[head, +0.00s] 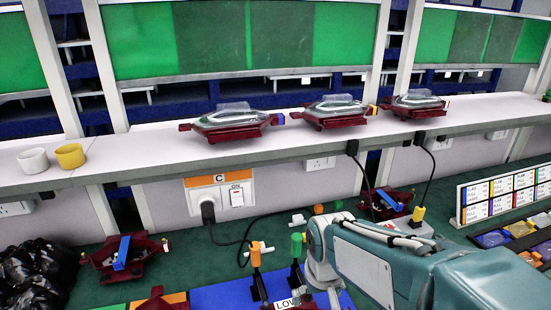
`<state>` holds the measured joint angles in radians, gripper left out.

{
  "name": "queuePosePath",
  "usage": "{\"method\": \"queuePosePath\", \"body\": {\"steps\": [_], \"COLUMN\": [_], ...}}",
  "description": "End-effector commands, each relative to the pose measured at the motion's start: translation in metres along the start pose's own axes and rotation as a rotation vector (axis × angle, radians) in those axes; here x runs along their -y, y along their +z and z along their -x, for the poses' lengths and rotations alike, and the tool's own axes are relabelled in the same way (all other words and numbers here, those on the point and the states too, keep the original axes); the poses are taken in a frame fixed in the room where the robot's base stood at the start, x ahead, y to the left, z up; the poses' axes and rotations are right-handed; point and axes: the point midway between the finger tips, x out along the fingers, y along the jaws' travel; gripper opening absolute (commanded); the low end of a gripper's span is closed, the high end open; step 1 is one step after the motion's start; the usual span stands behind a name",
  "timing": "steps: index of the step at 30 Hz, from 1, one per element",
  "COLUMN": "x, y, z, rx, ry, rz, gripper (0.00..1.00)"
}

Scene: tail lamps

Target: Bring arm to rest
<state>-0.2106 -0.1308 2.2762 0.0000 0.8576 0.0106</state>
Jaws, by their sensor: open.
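My arm crosses the lower right of the head view. Its links bend downward near the bottom centre. My gripper is not visible; it lies outside the picture or hidden behind the arm. Three tail lamps with dark red bases and clear covers stand in a row on the white shelf (120,155): a left one (235,122), a middle one (335,112) and a right one (415,104). My arm is apart from them, in front of and below the shelf.
A white cup (33,161) and a yellow cup (69,156) stand at the shelf's left. Below are a red base with a blue part (122,256), black bags (35,275), a socket panel (222,194), a cable, orange- and green-topped pieces and a label board (503,192).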

Motion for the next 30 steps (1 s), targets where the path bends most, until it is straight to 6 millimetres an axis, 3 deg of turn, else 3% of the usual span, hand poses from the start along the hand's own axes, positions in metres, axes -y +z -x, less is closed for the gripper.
{"method": "queuePosePath", "body": {"steps": [6,15,21,30], "x": [-0.024,-0.045,-0.049,-0.049], "y": [0.033,0.083,0.099,0.1], "z": [0.048,0.09,0.099,0.099], "rx": [-0.137,-0.301,-0.351,-0.353], "ry": [0.015,0.05,0.063,0.064], "rz": [-0.075,-0.164,-0.19,-0.192], "gripper": [1.0,1.0,1.0,1.0]}}
